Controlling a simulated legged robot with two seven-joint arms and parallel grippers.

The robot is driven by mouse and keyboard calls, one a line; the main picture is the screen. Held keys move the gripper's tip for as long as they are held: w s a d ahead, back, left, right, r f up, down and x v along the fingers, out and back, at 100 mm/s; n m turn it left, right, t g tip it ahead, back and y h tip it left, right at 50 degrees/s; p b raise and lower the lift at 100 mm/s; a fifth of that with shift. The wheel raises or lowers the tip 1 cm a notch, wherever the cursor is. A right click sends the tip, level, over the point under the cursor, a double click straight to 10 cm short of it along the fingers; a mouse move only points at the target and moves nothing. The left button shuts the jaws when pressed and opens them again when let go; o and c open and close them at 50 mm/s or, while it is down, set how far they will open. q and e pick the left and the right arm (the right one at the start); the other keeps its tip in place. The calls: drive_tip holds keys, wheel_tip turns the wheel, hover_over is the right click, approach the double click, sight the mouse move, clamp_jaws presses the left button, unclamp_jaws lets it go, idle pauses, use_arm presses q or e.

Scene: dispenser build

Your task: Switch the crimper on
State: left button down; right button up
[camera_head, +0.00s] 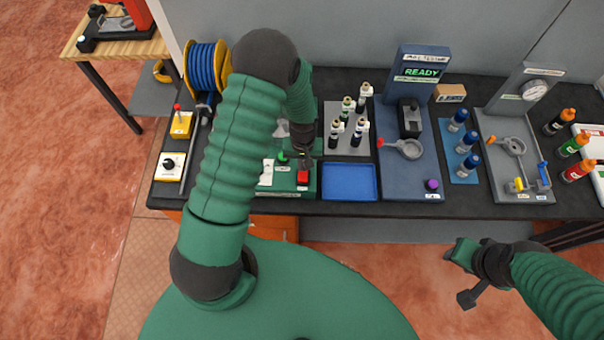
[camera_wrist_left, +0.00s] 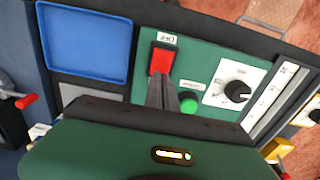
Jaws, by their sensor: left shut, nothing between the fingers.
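The crimper's green panel (camera_head: 310,186) is at the front of the bench, left of the blue tray. A red switch (camera_head: 302,177) sits on it and also shows in the left wrist view (camera_wrist_left: 163,57). A small white label (camera_wrist_left: 167,39) beside the switch seems to read OFF. A green round button or lamp (camera_wrist_left: 188,104) and a black dial (camera_wrist_left: 237,91) are also on the panel. My left gripper (camera_wrist_left: 161,79) is shut and empty, its tips at the edge of the red switch; contact cannot be told. My right gripper (camera_head: 463,275) is open and empty, in front of the bench.
An empty blue tray (camera_head: 350,181) lies right of the panel, with several bottles (camera_head: 357,131) behind it. A blue station (camera_head: 404,168) with a READY display stands farther right. A yellow box with a black knob (camera_head: 169,166) and a blue reel (camera_head: 203,65) are at left.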

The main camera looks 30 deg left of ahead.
use_arm(q)
drive_tip(key=r, duration=0.1)
drive_tip(key=r+p, duration=0.2)
drive_tip(key=r, duration=0.1)
drive_tip(key=shift+d, duration=0.3)
drive_tip(key=shift+a+r+p, duration=0.3)
drive_tip(key=shift+r+p, duration=0.45)
drive_tip(key=shift+p, duration=0.05)
